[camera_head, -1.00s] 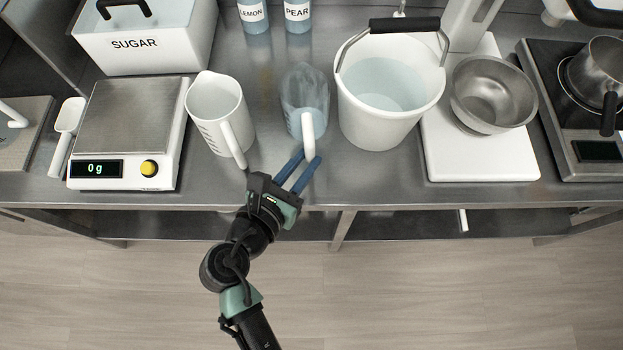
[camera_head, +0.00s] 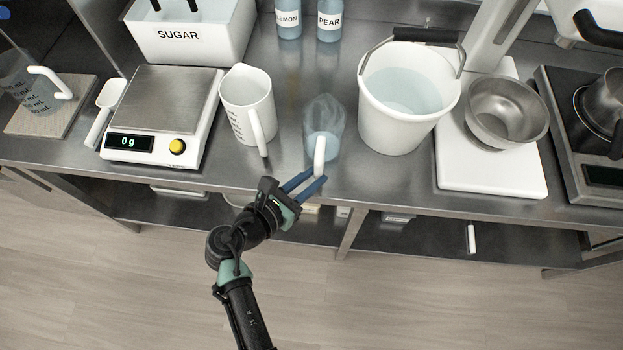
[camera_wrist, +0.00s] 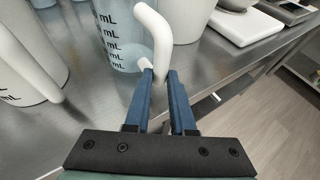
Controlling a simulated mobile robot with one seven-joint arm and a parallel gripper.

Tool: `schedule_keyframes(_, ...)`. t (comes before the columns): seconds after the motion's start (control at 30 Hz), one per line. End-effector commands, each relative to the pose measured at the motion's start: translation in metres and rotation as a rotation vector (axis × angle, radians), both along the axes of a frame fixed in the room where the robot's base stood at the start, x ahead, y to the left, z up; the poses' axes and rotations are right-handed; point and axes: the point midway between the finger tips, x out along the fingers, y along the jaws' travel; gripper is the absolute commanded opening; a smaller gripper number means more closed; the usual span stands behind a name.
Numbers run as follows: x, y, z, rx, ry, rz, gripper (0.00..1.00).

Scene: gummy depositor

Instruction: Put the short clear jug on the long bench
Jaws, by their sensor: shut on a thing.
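A clear jug (camera_head: 322,130) with dark mL marks and a white handle is at the front middle of the steel bench (camera_head: 290,178). My gripper (camera_head: 318,183) reaches in over the bench's front edge and is shut on the jug's white handle. In the wrist view the blue fingers (camera_wrist: 160,78) are at the lower part of the handle (camera_wrist: 158,38). The jug (camera_wrist: 122,45) looks upright; its top is cut off there. I cannot tell whether its base touches the bench. Another clear jug (camera_head: 38,96) with a white handle shows at the far left.
A white jug (camera_head: 246,97) stands left of the held jug, and a white bucket (camera_head: 392,128) close on its right. A scale (camera_head: 165,110) and scoop (camera_head: 108,98) are left. A steel bowl (camera_head: 507,112) and a pot on a hotplate (camera_head: 590,170) are right.

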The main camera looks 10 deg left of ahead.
Motion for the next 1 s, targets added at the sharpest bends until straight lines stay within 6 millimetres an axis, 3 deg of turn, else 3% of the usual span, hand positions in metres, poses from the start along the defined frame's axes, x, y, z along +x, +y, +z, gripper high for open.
schedule_keyframes(0.1,0.001,0.000,-0.012,-0.001,-0.002,0.001,0.00)
schedule_keyframes(0.5,0.001,0.000,-0.018,0.000,-0.002,0.001,0.00)
schedule_keyframes(0.53,0.000,0.000,-0.017,0.001,-0.002,0.001,0.28)
schedule_keyframes(0.67,0.000,0.000,-0.017,0.001,-0.002,0.001,0.51)
schedule_keyframes(1.0,0.000,0.000,-0.013,0.001,-0.002,0.001,0.52)
